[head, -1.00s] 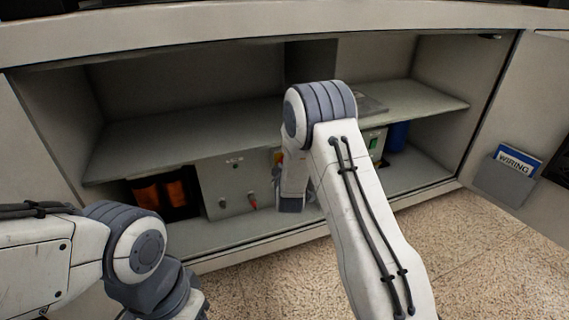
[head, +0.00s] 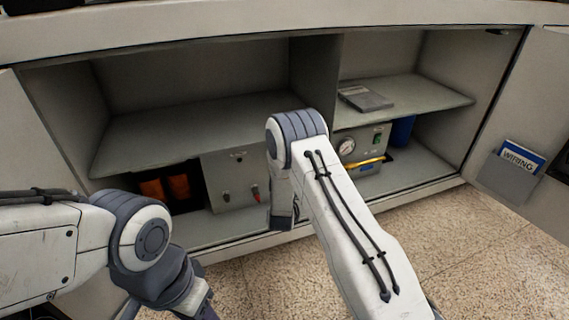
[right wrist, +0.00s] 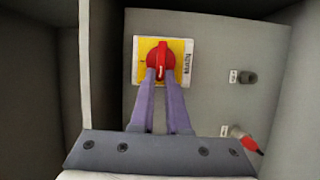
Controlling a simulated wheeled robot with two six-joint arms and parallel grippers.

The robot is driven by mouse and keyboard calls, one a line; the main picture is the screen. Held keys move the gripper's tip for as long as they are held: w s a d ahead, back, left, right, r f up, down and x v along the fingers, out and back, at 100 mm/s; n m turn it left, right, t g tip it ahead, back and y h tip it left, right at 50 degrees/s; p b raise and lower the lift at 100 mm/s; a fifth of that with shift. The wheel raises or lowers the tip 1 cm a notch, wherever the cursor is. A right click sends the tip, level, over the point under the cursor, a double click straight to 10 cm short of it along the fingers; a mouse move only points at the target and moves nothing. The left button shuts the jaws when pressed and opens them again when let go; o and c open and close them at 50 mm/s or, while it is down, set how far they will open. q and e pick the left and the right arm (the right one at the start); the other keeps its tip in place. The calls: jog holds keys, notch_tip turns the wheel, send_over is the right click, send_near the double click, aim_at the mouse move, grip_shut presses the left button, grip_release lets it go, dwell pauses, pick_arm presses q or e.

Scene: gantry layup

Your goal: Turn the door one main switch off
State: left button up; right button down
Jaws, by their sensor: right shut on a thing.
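The main switch, a red rotary handle (right wrist: 161,62) on a yellow and white plate (right wrist: 146,48), is on the face of a grey box (right wrist: 213,112) in the right wrist view. My right gripper (right wrist: 164,82) is shut on the handle, one finger at each side of its near end. The handle stands nearly upright in that view. In the head view the grey box (head: 222,170) sits under the shelf, and my right arm hides the switch and the gripper.
A box with a gauge (head: 347,146) and a yellow item (head: 367,162) stands right of my right arm. Orange items (head: 178,188) sit left of the grey box. A shelf (head: 200,125) lies above. The open right door holds a WIRING booklet (head: 521,157). A red-tipped knob (right wrist: 246,141) is near the switch.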

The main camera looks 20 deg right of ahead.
jog(key=shift+a+f+n, duration=0.1)
jog(key=shift+n, duration=0.2)
jog(key=c, duration=0.9)
grip_release()
jog(key=p+v, duration=0.4)
jog(key=v, duration=0.6)
jog(key=shift+s, duration=0.25)
